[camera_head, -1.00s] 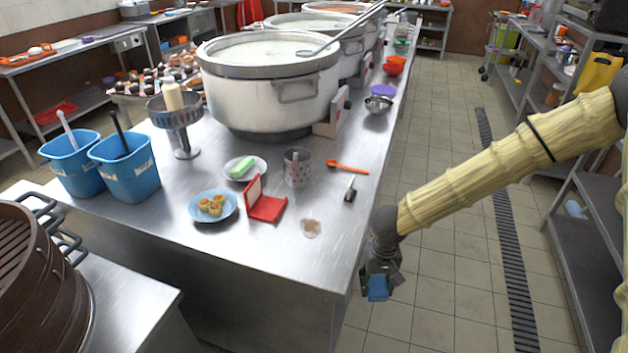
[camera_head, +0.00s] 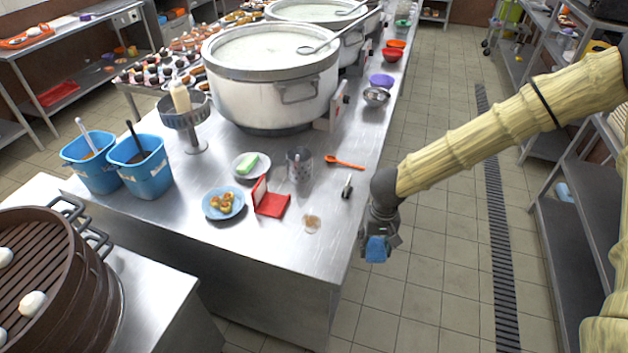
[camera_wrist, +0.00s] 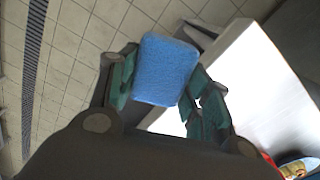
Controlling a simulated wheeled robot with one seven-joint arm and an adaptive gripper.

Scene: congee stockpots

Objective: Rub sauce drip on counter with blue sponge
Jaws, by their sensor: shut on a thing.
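The blue sponge (camera_head: 377,249) is held in my gripper (camera_head: 378,240), beside the counter's right edge and over the tiled floor. In the wrist view the sponge (camera_wrist: 166,69) sits between the two green-padded fingers of my gripper (camera_wrist: 160,85). The sauce drip (camera_head: 312,223) is a small brownish patch on the steel counter (camera_head: 262,238), close to its front right corner. My gripper is to the right of the drip and apart from it.
Near the drip are a red open case (camera_head: 270,203), a blue plate of small pastries (camera_head: 223,204), a small brush (camera_head: 347,187), a metal cup (camera_head: 299,164) and an orange spoon (camera_head: 345,162). A large stockpot (camera_head: 275,85) stands behind. Counter around the drip is clear.

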